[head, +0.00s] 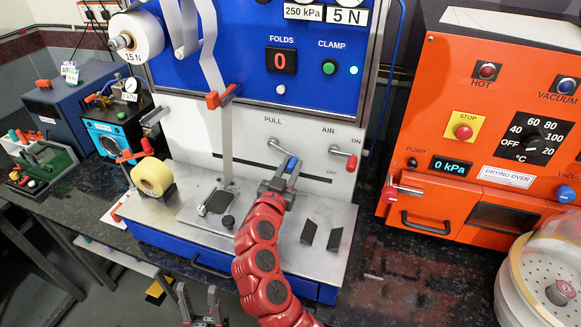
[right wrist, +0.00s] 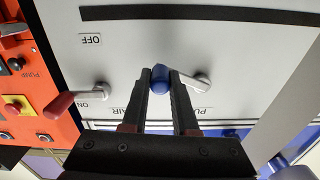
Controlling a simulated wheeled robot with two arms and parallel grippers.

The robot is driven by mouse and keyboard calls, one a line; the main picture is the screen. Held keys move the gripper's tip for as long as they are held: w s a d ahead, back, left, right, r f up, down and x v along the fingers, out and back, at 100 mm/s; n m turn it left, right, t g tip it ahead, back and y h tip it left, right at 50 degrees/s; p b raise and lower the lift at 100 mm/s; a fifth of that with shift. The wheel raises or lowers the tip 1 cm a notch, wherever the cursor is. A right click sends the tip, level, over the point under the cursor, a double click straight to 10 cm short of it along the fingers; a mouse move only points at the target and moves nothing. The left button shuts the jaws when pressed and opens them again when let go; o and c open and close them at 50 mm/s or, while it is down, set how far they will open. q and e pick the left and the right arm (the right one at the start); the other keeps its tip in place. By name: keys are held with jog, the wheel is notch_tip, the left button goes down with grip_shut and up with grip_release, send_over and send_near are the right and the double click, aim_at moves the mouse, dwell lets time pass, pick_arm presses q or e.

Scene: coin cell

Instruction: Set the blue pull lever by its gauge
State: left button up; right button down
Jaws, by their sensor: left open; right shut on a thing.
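The blue pull lever has a grey arm (head: 279,147) under the PULL label on the machine's pale front panel. The arm slants down to the right. My right gripper (head: 285,165) is shut on its blue knob, which shows between the fingertips in the right wrist view (right wrist: 160,78). The lever's grey arm there (right wrist: 200,83) reaches right from the knob. The gauge above, by the 5 N label (head: 347,16), is cut off by the top edge, so its needle is hidden. My left gripper (head: 203,308) is open and empty at the bottom edge.
A red-handled AIR lever (head: 351,162) is right of the blue one, also in the right wrist view (right wrist: 62,104). An orange drying oven (head: 450,110) stands right. A yellow tape roll (head: 153,176) and two dark pieces (head: 309,232) are on the machine's grey deck.

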dwell(0.8)
jog(key=shift+d+r+n, duration=0.15)
jog(key=shift+r+n, duration=0.6)
jog(key=shift+n, duration=0.35)
jog(key=shift+r+n, duration=0.65)
jog(key=shift+n, duration=0.55)
jog(key=c, duration=0.7)
grip_release()
jog(key=shift+s+d+f, duration=0.1)
